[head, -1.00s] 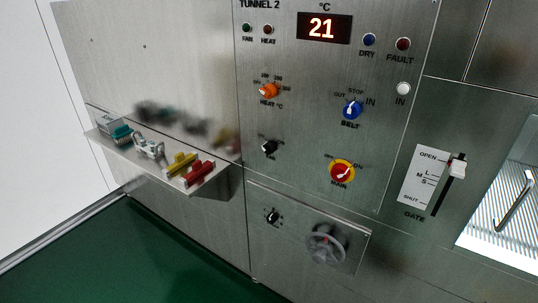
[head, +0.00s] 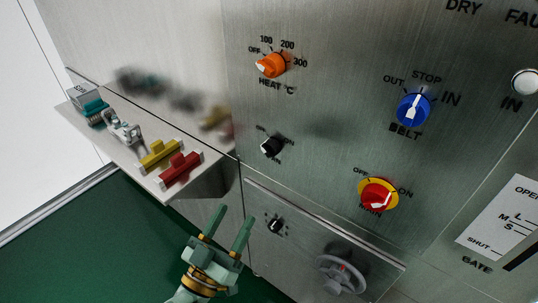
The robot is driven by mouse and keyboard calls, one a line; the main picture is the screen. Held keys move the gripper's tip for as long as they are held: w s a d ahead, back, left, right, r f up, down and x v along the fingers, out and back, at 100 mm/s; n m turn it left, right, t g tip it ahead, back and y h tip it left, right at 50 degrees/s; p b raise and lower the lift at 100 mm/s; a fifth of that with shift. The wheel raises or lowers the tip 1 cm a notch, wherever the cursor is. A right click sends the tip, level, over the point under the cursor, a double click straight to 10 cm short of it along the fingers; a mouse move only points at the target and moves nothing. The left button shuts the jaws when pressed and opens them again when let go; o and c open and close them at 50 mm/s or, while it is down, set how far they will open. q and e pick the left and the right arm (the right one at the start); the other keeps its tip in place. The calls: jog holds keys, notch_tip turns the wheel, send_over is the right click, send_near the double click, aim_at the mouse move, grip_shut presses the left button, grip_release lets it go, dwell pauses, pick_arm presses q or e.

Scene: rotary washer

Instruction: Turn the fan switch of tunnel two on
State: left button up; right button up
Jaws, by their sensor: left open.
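The black fan switch (head: 273,146) is a small knob on the steel panel of tunnel two, below the orange heat knob (head: 271,65). Its small labels are too blurred to read fully, and I cannot tell its exact setting. My left gripper (head: 230,216) is at the lower middle of the head view, its two green fingers apart and pointing up. It is empty, below and left of the fan switch, and not touching it. My right gripper is not in view.
A blue belt knob (head: 413,109) and red main switch (head: 379,195) are to the right. A small black knob (head: 275,225) and grey handwheel (head: 341,273) sit on a lower plate. A shelf (head: 205,170) with colored fittings juts out at left.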

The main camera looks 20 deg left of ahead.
aim_at(267, 156)
pick_arm(q)
jog(key=x, duration=1.5)
jog(key=shift+w+d+b, duration=0.1)
jog(key=shift+w+b, duration=0.1)
jog(key=shift+b, duration=0.15)
jog(key=c, duration=1)
